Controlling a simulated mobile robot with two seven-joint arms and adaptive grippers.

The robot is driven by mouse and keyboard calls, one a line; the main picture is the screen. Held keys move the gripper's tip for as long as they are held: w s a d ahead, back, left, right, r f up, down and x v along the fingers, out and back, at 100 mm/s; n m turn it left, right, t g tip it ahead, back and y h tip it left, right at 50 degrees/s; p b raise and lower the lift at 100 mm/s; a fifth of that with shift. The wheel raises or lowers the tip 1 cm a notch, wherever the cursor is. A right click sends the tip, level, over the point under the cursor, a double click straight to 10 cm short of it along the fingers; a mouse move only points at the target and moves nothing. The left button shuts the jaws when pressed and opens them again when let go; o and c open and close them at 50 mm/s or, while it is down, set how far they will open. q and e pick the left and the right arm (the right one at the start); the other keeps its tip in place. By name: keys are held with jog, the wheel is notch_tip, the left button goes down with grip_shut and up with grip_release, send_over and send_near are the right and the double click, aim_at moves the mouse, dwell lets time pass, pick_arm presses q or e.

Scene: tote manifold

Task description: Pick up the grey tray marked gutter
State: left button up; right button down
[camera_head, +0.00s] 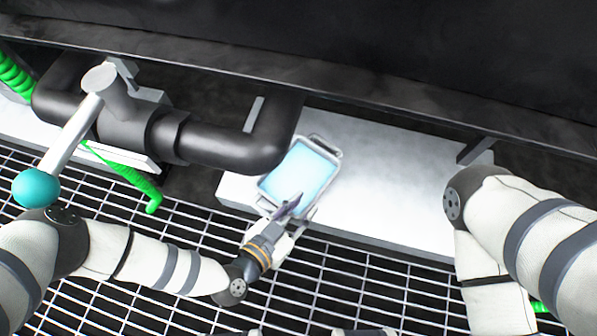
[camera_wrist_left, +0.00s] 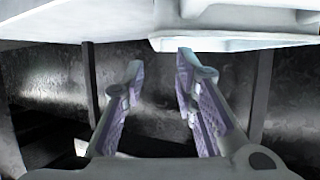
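A tray (camera_head: 281,162) with a grey rim, pale blue inside and a handle at each end, lies on the white slab in the head view. No marking on it is legible. My left gripper (camera_head: 287,208) is at the tray's near end, its fingers overlapping the near handle in the picture. In the left wrist view its two fingers (camera_wrist_left: 159,62) stand apart with nothing visible between them. A pale edge (camera_wrist_left: 235,44) crosses the top there, just above the right fingertip; I cannot tell whether they touch.
The white slab (camera_head: 400,185) is clear to the tray's right. A thick black pipe (camera_head: 215,145) bends close by on the left, with a white lever (camera_head: 82,133) ending in a teal ball (camera_head: 40,187). A dark ledge runs behind. Metal grating (camera_head: 190,228) lies in front.

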aim_at(321, 190)
pick_arm(q)
jog(key=b+x, duration=0.1)
jog(key=x, duration=0.2)
jog(key=b+x, duration=0.2)
jog(key=x, duration=0.1)
jog(key=f+b+x, duration=0.1)
jog(key=b+x, duration=0.1)
jog(key=x, duration=0.1)
jog(key=shift+s+a+r, duration=0.1)
jog(key=shift+s, duration=0.15)
grip_shut()
jog(key=shift+r, duration=0.1)
